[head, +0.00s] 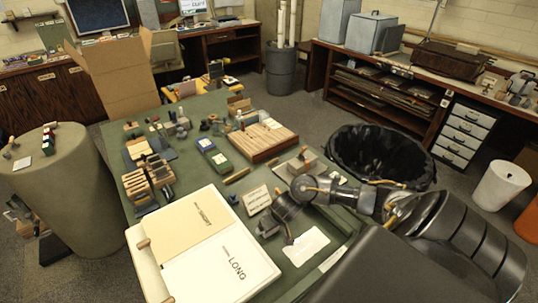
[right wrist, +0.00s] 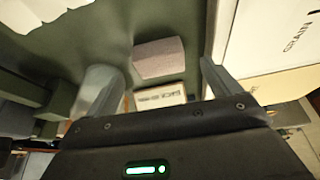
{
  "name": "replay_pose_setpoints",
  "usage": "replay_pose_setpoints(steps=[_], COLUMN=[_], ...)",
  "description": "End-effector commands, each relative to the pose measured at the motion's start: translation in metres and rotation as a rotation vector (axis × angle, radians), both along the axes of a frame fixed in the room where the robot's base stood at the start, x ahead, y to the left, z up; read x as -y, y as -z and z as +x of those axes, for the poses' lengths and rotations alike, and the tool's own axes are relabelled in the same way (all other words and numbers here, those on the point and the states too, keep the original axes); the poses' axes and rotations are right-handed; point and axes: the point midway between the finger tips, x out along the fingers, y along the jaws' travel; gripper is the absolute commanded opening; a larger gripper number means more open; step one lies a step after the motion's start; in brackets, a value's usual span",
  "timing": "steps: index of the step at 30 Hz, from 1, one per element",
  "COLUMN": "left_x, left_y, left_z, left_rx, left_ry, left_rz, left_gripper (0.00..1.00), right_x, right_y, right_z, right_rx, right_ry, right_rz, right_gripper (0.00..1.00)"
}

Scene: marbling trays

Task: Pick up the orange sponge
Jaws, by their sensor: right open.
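In the right wrist view a dull pinkish block (right wrist: 158,57) lies on the green tabletop. It could be the sponge, but its colour looks more pink-grey than orange. My right gripper (right wrist: 157,82) is open, with its two fingers apart on either side of the block's line. A small lettered card (right wrist: 160,95) lies beside the block, closer to the gripper's palm. In the head view my right gripper (head: 271,230) is low over the table's front right part and hides the block. The card (head: 257,199) shows just beyond it. My left gripper is out of view.
A black-lined bin (head: 380,155) stands right of the table.

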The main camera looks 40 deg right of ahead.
Motion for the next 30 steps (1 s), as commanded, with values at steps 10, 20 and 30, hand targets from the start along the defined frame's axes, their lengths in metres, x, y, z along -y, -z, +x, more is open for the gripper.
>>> replay_pose_setpoints(steps=[10, 20, 30], left_x=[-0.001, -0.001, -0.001], left_y=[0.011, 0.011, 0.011], left_z=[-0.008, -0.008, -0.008], left_rx=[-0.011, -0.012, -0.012], left_ry=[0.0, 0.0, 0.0], left_rz=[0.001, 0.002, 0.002], left_gripper=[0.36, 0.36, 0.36], right_x=[0.003, 0.003, 0.003], right_y=[0.033, 0.032, 0.032], right_z=[0.012, 0.012, 0.012], right_rx=[0.001, 0.001, 0.001], right_ry=[0.001, 0.001, 0.001], right_rz=[-0.001, -0.001, -0.001], right_gripper=[0.89, 0.69, 0.54])
